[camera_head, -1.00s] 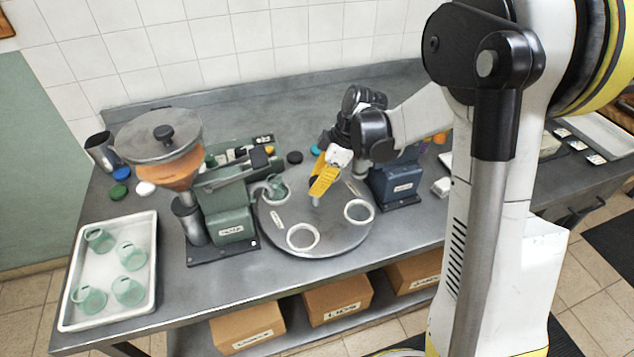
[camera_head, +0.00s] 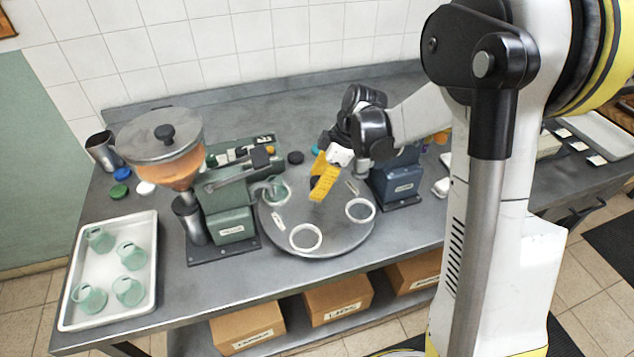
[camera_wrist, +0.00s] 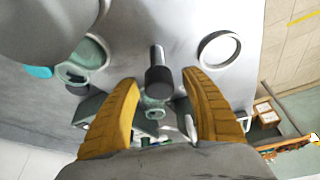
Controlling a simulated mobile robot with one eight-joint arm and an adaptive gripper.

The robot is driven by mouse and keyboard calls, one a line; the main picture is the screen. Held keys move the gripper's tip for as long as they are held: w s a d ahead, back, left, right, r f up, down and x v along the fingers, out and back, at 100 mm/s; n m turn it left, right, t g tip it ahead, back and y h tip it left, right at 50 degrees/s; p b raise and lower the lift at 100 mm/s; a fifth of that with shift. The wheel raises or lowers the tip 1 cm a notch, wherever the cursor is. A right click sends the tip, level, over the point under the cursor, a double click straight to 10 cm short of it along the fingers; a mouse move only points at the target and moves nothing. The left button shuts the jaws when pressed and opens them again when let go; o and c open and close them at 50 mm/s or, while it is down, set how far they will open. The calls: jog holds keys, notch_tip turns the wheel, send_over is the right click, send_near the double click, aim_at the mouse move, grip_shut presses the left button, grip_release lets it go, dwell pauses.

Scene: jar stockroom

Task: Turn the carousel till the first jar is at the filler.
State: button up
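The carousel (camera_head: 335,225) is a round grey turntable with white ring holders. A green glass jar (camera_head: 277,190) stands in its left holder, beside the green filler (camera_head: 228,195); I cannot tell whether it is exactly under the spout. The front ring (camera_head: 305,238) and right ring (camera_head: 360,210) are empty. My gripper (camera_head: 320,188) is over the carousel's back part. In the wrist view its yellow fingers (camera_wrist: 160,98) are apart, with a dark-capped metal post (camera_wrist: 159,75) showing between them; contact cannot be seen.
A white tray (camera_head: 115,311) with several green jars is at the left. A hopper (camera_head: 160,140) tops the filler. A blue machine (camera_head: 398,183) stands close right of the carousel. Loose lids, one blue (camera_head: 121,173), lie behind. Labelled boxes (camera_head: 338,300) sit below the bench.

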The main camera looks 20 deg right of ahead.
jog(key=shift+d+r, duration=0.1)
jog(key=v, duration=1.1)
jog(key=shift+r, duration=0.4)
jog(key=shift+s, duration=0.1)
jog(key=shift+f, duration=0.1)
jog(key=c, duration=0.5)
jog(key=shift+g+h, duration=0.5)
jog(key=shift+h, duration=0.2)
jog(key=a+f, duration=0.1)
jog(key=s+a, duration=0.1)
jog(key=s+a+f, duration=0.1)
jog(key=a, duration=0.1)
jog(key=shift+f+b, duration=0.3)
jog(key=shift+b, duration=0.05)
grip_shut()
jog(key=g+h+b, duration=0.1)
jog(key=h, duration=0.4)
send_near(312, 238)
jog(key=f+b, duration=0.1)
jog(key=f, duration=0.1)
jog(key=d+f+b, duration=0.1)
jog(key=f+b, duration=0.1)
jog(key=f, duration=0.1)
jog(key=f+b, duration=0.1)
jog(key=f, duration=0.1)
jog(key=shift+s+d+f+b, duration=0.15)
jog(key=shift+d+f+b, duration=0.05)
jog(key=shift+f+b, duration=0.15)
